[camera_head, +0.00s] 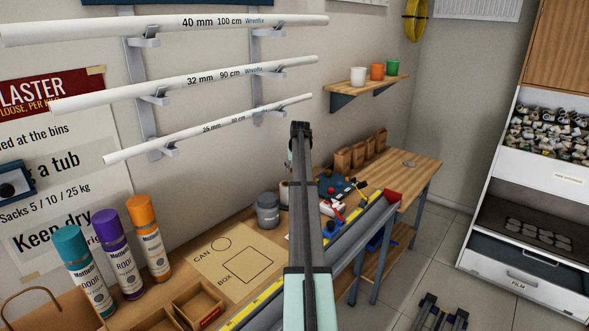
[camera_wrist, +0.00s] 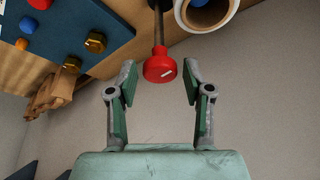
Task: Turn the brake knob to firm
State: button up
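My gripper (camera_wrist: 160,76) is open. Its two fingertips stand on either side of the red knob, with a visible gap on each side, so neither finger touches it. In the head view my arm crosses the bench and hides my gripper. A white and red device (camera_head: 333,208) shows just right of the arm, too small to make out details.
In the wrist view a blue board (camera_wrist: 70,25) with coloured knobs and brass fittings is at upper left, and a white ring-shaped part (camera_wrist: 208,10) lies close right of the shaft. In the head view, spray cans (camera_head: 115,248) and a grey pot (camera_head: 268,210) stand on the bench.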

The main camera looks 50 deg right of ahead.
dwell(0.3)
jog(key=v, duration=1.2)
